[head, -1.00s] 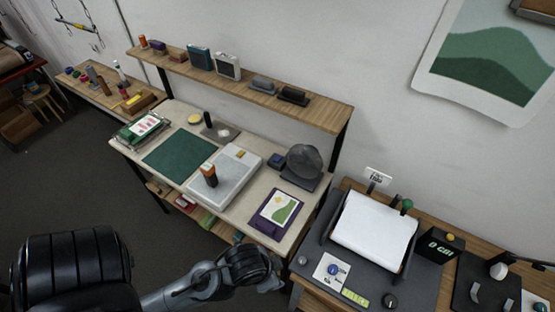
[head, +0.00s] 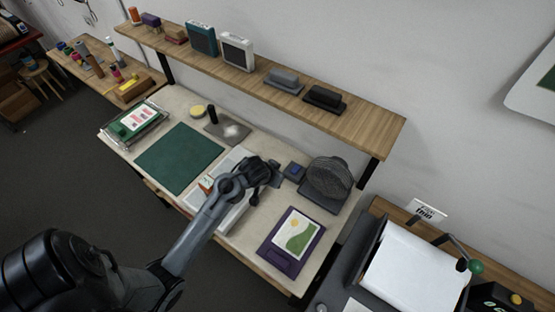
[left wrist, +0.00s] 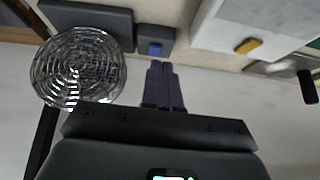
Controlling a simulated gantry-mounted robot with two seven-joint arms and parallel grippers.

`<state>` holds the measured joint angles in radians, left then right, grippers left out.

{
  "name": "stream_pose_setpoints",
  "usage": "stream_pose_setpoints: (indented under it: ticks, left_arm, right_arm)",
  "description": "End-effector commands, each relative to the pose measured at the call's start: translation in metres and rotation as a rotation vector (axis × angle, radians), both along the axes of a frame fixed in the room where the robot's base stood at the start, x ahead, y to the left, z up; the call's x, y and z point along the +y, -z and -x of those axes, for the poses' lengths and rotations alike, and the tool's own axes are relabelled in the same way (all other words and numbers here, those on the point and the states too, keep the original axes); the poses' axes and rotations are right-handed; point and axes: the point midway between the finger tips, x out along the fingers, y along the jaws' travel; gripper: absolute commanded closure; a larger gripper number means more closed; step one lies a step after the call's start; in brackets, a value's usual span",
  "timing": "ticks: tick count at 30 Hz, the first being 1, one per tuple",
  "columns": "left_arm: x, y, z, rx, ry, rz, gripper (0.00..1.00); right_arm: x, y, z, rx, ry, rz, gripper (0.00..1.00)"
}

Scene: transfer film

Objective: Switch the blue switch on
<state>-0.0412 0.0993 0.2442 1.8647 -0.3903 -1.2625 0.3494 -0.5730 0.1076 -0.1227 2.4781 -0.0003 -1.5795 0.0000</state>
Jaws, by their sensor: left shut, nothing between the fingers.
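The blue switch (head: 294,171) is a small blue rocker on a dark square base, on the pale table beside the fan. In the left wrist view the blue switch (left wrist: 154,48) lies just beyond my fingertips, on its dark grey box. My right gripper is not in view.
A wooden shelf (head: 250,72) runs above the table's back. A white machine (head: 231,208) is partly under my arm. A purple-framed picture (head: 277,259) lies in front.

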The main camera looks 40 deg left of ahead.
Motion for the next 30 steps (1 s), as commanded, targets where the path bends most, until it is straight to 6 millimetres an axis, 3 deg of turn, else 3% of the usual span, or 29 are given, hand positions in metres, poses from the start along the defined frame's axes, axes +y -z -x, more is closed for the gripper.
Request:
stream_pose_setpoints:
  ticks: [3, 6, 12, 23, 30]
  left_arm:
    - [0.006, -0.014, -0.025, -0.059, -0.016, 0.004, 1.00]
    - [0.007, -0.026, -0.037, -0.088, -0.017, 0.004, 1.00]
    - [0.007, -0.034, -0.044, -0.106, -0.017, 0.004, 1.00]
    - [0.007, -0.032, -0.044, -0.105, -0.017, 0.004, 1.00]
    - [0.010, -0.013, -0.058, -0.103, -0.016, 0.003, 1.00]
  right_arm:
    - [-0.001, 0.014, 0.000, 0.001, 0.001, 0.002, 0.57]
    - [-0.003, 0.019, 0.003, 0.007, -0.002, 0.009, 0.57]
    - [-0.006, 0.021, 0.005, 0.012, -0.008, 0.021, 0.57]
    - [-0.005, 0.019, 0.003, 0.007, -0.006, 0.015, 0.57]
    - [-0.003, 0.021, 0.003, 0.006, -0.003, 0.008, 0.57]
